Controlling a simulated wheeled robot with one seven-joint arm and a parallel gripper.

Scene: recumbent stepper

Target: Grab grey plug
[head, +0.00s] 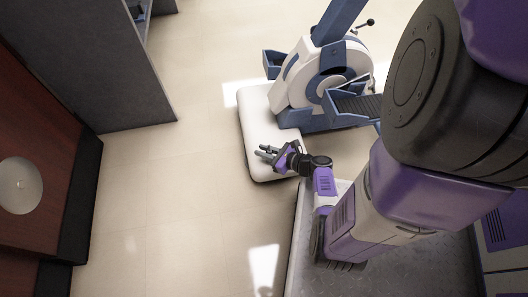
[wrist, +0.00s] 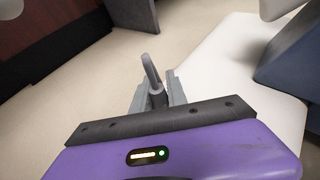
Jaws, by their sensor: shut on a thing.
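The grey plug (wrist: 151,72) shows in the wrist view as a slim grey piece standing up between the two fingers of my gripper (wrist: 158,92). The fingers are closed on its lower part, and its upper end sticks out beyond them. In the head view my gripper (head: 265,152) is small, above the front part of the white base of the stepper (head: 250,120). The plug is too small there to tell apart from the fingers. The part of the plug between the fingers is partly hidden.
The white and blue recumbent stepper (head: 325,75) stands behind my gripper. A dark red and black cabinet (head: 45,160) is at the left, with a grey partition (head: 110,70) behind it. The beige floor (head: 190,190) between them and the stepper is clear.

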